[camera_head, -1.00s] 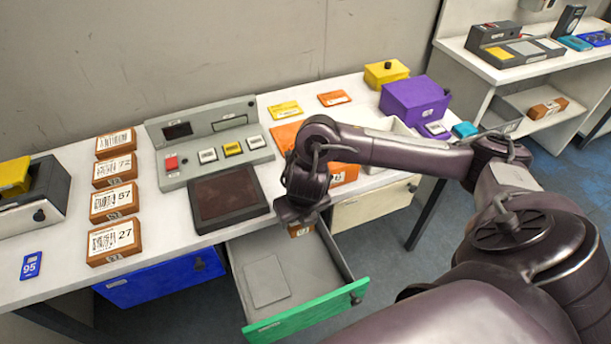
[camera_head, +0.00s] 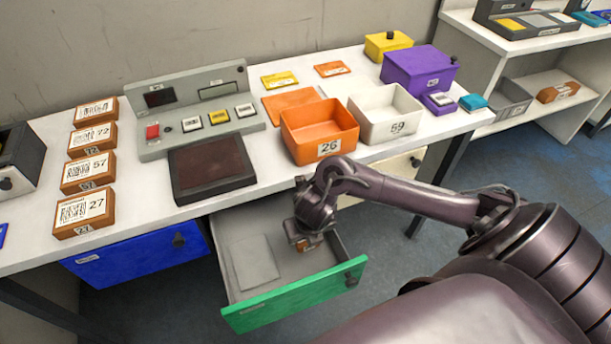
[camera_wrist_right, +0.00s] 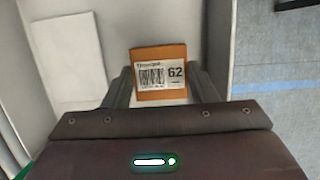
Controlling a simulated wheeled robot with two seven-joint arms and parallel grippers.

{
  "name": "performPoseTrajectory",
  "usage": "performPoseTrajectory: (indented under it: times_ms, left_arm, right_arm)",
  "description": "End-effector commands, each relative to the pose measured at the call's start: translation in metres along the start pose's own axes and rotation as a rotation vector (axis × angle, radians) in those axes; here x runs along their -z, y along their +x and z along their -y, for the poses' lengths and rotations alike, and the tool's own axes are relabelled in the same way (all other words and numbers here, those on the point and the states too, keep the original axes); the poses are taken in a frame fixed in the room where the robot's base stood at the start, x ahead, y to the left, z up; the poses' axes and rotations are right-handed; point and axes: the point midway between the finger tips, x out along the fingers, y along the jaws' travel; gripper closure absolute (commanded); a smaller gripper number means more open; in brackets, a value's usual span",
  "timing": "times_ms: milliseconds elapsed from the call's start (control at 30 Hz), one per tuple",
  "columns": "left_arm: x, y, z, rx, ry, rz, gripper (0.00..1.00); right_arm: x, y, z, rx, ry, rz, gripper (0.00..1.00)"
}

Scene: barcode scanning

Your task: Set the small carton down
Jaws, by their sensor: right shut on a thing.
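The small carton is orange-brown with a white barcode label reading 62; it shows in the right wrist view (camera_wrist_right: 160,72) between the fingers. My right gripper (camera_wrist_right: 160,95) is shut on it. In the head view my right gripper (camera_head: 307,238) is inside the open drawer with the green front (camera_head: 295,295), in its right part, and the carton (camera_head: 309,243) shows partly beneath it. I cannot tell whether the carton touches the drawer floor. A pale flat rectangle (camera_head: 252,262) lies on the drawer floor to the left. My left gripper is not in view.
Several cartons, such as the one marked 27 (camera_head: 85,212), line the table's left. A dark pad (camera_head: 212,167) and a grey button console (camera_head: 200,115) stand behind the drawer. An orange bin (camera_head: 320,130) and a white bin (camera_head: 385,112) stand near it.

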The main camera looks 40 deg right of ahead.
Motion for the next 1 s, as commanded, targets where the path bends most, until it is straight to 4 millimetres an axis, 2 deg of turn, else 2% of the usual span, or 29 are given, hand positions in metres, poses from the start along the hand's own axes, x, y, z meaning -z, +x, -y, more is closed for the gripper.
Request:
performPoseTrajectory:
  times_ms: [333,833,867,1000]
  left_arm:
    - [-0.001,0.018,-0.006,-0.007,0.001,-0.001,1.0]
    - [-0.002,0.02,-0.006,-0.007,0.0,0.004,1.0]
    - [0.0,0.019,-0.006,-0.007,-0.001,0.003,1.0]
    - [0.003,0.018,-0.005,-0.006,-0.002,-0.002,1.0]
  right_arm:
    - [0.013,0.042,0.0,0.0,0.0,-0.002,0.74]
    - [0.013,0.047,0.0,0.0,-0.001,0.001,0.74]
    - [0.013,0.047,0.0,0.0,-0.001,0.0,0.45]
    - [0.013,0.046,0.0,0.0,-0.001,0.0,0.27]
